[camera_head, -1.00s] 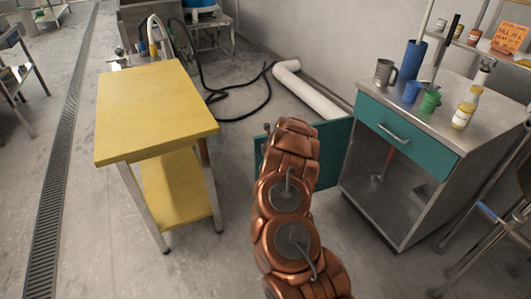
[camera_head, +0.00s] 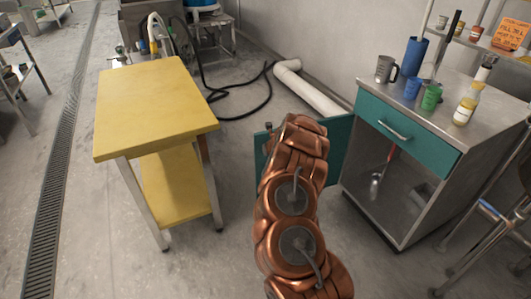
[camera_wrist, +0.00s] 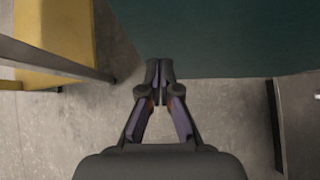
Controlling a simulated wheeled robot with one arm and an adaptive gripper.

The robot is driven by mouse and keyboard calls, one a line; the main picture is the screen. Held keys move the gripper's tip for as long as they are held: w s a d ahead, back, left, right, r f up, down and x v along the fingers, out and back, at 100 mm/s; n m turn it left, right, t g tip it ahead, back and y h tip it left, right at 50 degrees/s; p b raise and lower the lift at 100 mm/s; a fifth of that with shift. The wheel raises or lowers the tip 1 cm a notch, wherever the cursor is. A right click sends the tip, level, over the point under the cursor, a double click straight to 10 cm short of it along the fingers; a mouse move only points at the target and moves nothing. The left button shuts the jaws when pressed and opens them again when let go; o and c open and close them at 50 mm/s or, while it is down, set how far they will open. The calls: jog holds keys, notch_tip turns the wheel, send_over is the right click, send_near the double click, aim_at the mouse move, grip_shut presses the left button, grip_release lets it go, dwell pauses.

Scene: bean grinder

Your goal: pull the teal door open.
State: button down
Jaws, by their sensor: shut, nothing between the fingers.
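The teal door (camera_head: 340,150) stands swung open, out from the left side of the steel cabinet (camera_head: 428,213). My arm covers the middle of the door in the head view. In the wrist view the door (camera_wrist: 230,38) fills the top as a dark teal panel. My gripper (camera_wrist: 160,66) is shut and empty, with its fingertips at the lower left part of the panel. I cannot tell whether they touch it. The gripper's fingers are hidden in the head view.
The cabinet's lower compartment is exposed, with a ladle-like tool (camera_head: 377,184) inside. A teal drawer (camera_head: 408,132) sits above it, closed. A yellow table (camera_head: 155,105) stands left of the door, with bare floor between. Cups and bottles stand on the cabinet top.

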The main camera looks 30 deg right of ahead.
jog(key=v, duration=1.1)
jog(key=shift+s+f, duration=0.35)
jog(key=shift+s, duration=0.1)
jog(key=shift+a, duration=0.1)
